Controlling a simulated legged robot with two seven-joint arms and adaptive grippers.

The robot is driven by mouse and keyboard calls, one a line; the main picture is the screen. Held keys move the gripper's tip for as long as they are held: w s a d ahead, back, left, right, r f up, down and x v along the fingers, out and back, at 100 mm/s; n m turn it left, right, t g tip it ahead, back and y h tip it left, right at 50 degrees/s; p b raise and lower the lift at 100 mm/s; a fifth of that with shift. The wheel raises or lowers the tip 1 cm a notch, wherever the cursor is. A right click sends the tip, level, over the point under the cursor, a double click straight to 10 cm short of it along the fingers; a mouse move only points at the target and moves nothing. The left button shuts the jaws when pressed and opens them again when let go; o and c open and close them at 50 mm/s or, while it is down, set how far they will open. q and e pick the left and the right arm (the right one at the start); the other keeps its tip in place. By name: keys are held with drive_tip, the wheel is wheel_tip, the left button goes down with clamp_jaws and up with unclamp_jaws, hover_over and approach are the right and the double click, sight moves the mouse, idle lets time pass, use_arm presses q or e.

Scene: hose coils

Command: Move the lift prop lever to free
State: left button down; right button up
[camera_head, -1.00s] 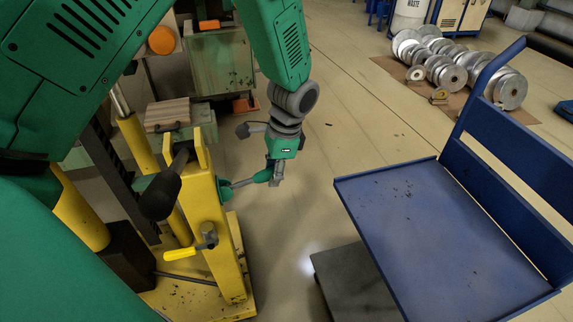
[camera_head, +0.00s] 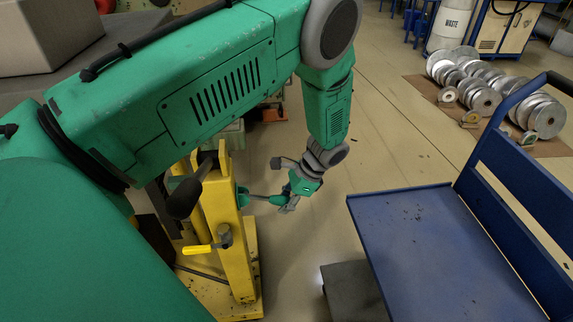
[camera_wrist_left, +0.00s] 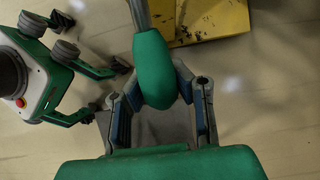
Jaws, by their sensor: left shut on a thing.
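A lever with a green grip (camera_head: 277,199) on a thin grey rod sticks out to the right from the yellow stand (camera_head: 229,240). I take it for the lift prop lever; no label is readable. In the head view it lies nearly level. My left gripper (camera_head: 292,203) is at its outer end, with the fingers around the grip. In the left wrist view the rounded green grip (camera_wrist_left: 157,70) sits between the two fingers of the gripper (camera_wrist_left: 160,100), and its rod runs up out of the picture.
The stand also carries a black-knobbed lever (camera_head: 184,197) and a yellow crank handle (camera_head: 197,249). A blue cart (camera_head: 440,240) stands to the right. Metal discs (camera_head: 485,98) lie on a brown mat farther back.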

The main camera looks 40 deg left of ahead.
use_arm(q)
drive_tip(key=shift+f, duration=0.2)
idle(0.3)
drive_tip(key=c, duration=1.2)
unclamp_jaws()
drive_tip(key=shift+w+r, duration=0.1)
drive_tip(key=shift+r, duration=0.15)
drive_tip(key=v, duration=1.1)
drive_tip(key=shift+w+d+r, duration=0.15)
drive_tip(key=shift+r, duration=0.05)
